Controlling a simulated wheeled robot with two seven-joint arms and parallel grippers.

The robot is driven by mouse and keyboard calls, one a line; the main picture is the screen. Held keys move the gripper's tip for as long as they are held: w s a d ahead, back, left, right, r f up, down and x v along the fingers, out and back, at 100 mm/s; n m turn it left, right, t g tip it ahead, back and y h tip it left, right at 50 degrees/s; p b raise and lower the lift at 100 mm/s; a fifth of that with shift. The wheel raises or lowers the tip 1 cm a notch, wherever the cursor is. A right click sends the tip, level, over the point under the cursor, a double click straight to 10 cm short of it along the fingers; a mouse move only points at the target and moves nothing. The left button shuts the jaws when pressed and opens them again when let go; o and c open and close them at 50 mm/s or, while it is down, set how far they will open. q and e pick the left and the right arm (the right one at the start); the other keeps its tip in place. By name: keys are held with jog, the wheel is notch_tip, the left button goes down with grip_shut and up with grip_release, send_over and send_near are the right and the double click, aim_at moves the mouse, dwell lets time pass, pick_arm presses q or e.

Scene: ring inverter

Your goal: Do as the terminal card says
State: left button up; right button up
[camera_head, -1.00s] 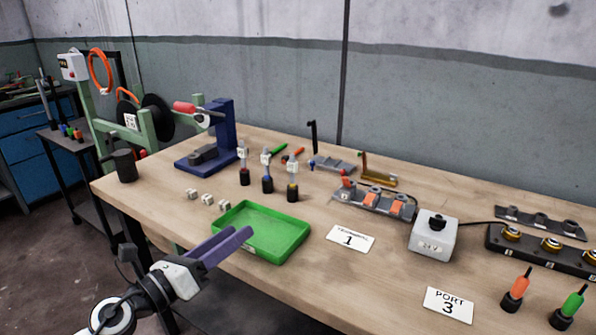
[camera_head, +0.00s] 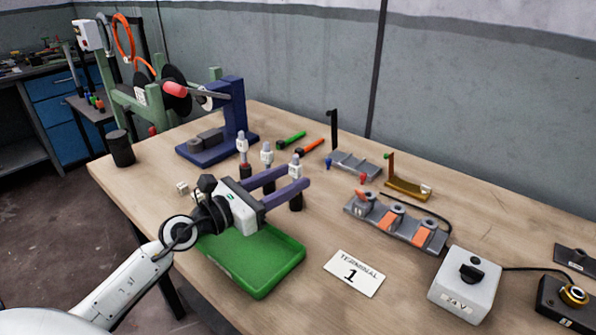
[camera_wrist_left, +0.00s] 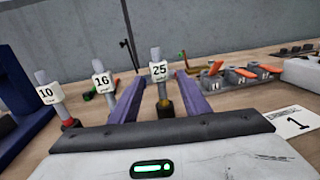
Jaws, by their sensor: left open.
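The white card (camera_head: 354,273) reads "TERMINAL 1" and lies flat on the bench; part of it shows in the left wrist view (camera_wrist_left: 291,121). Three upright pieces carry white tags: 10 (camera_head: 243,146), 16 (camera_head: 267,153) and 25 (camera_head: 296,167). In the left wrist view the 25 piece (camera_wrist_left: 160,72) has a yellow band and stands between my open left fingers, with a gap to each. My left gripper (camera_head: 297,178) reaches over the green tray from the left. A grey terminal strip (camera_head: 405,228) with orange levers is right of the pieces. My right gripper is out of view.
The green tray (camera_head: 262,287) is below my left gripper. A blue press (camera_head: 235,115) and a cable reel stand at the back left. A grey box with a black knob (camera_head: 466,285) is at right. Green and orange tools (camera_head: 291,138) lie behind the pieces.

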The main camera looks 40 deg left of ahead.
pick_arm(q)
jog(key=shift+p+x, duration=0.4)
jog(key=shift+x, duration=2.8)
jog(key=shift+d, duration=0.1)
grip_shut()
